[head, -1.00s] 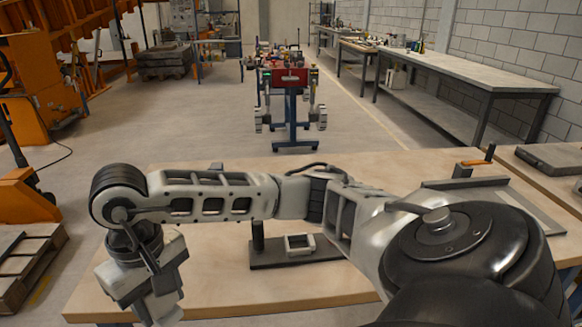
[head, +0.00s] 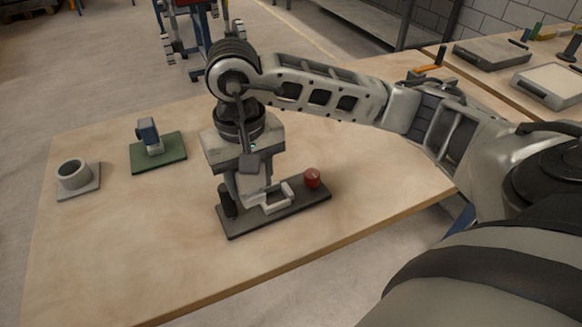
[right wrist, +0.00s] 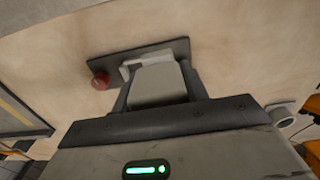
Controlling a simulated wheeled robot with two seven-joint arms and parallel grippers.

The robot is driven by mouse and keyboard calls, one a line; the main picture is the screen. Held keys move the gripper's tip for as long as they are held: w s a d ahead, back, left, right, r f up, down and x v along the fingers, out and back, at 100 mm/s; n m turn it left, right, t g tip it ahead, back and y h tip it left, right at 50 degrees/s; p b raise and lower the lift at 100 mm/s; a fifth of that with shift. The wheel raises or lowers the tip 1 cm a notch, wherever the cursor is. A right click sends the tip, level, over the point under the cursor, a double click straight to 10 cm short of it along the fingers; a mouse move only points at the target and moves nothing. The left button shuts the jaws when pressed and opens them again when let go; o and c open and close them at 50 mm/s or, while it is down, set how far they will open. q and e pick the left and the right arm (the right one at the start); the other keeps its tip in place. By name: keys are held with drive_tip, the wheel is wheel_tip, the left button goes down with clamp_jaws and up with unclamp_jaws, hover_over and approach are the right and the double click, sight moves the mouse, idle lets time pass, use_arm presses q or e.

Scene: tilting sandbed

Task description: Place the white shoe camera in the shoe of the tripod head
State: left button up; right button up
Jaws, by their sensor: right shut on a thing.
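The tripod head (head: 290,213) is a dark flat plate with a black post at its left end, a pale rectangular shoe frame (head: 277,199) and a red ball knob (head: 312,177) at its right end. My right gripper (head: 250,192) is directly over it, pointing down. In the right wrist view it is shut on a pale grey block, which I take for the white shoe camera (right wrist: 158,84). The block overlaps the shoe frame (right wrist: 127,68) in that view; I cannot tell whether it touches or sits in it. My left gripper is not in view.
A grey ring on a square base (head: 75,176) is at far left. The table's front left is clear. Trays (head: 492,54) lie on another bench at right.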

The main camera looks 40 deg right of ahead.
drive_tip(key=s+d+r+m+b, duration=0.1)
drive_tip(key=s+d+m, duration=0.15)
drive_tip(key=m, duration=0.95)
drive_tip(key=s+d+r+m, duration=0.2)
drive_tip(key=s+m, duration=0.2)
drive_tip(key=m, duration=0.7)
drive_tip(key=m+p, duration=0.1)
drive_tip(key=m, duration=1.2)
hover_over(275, 200)
drive_tip(key=f, duration=0.8)
drive_tip(key=shift+s+f, duration=0.1)
drive_tip(key=shift+s, duration=0.2)
drive_tip(key=shift+w+f, duration=0.3)
drive_tip(key=shift+f, duration=0.1)
wheel_tip(275, 200, down, 3)
drive_tip(key=shift+p, duration=0.4)
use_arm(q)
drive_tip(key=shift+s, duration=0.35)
use_arm(e)
drive_tip(key=shift+f, duration=0.1)
